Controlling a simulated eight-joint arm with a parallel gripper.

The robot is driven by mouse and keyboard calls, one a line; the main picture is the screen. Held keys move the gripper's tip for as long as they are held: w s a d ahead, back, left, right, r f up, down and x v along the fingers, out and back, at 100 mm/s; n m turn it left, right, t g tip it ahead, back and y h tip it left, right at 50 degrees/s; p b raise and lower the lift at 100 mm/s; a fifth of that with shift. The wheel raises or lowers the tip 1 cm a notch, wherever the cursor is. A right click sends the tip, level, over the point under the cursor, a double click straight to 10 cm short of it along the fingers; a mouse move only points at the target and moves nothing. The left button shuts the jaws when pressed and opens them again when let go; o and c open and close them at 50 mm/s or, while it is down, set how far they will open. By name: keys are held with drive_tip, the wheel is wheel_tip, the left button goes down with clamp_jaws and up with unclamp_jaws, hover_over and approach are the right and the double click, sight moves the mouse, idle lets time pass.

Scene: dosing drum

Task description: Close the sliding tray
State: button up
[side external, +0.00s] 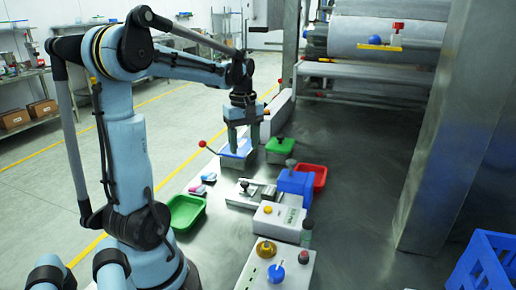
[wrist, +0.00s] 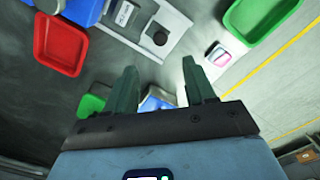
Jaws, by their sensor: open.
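My gripper (side external: 243,147) is open with its dark green fingers pointing down, above the far part of the bench. In the wrist view its two fingertips (wrist: 159,68) stand apart with nothing held between them. A low white-and-grey unit with a flat metal plate and a dark knob (side external: 249,192) looks like the sliding tray; it is nearer the camera than my gripper. In the wrist view the grey plate (wrist: 165,20) with its round black knob lies beyond the fingertips, not touched. I cannot tell how far it is slid out.
A blue-and-white unit with a red-knobbed lever (side external: 236,153) is close under my gripper. A green box (side external: 279,150), red tray (side external: 319,176), blue block (side external: 294,184) and green tray (side external: 186,212) stand around. White control boxes (side external: 277,221) are nearer. Bare bench lies right.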

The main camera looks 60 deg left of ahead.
sight(245, 183)
wheel_tip(245, 183, down, 12)
drive_tip(key=shift+a+f, duration=0.1)
drive_tip(key=shift+a, duration=0.05)
idle(0.6)
drive_tip(key=shift+c, duration=0.2)
clamp_jaws()
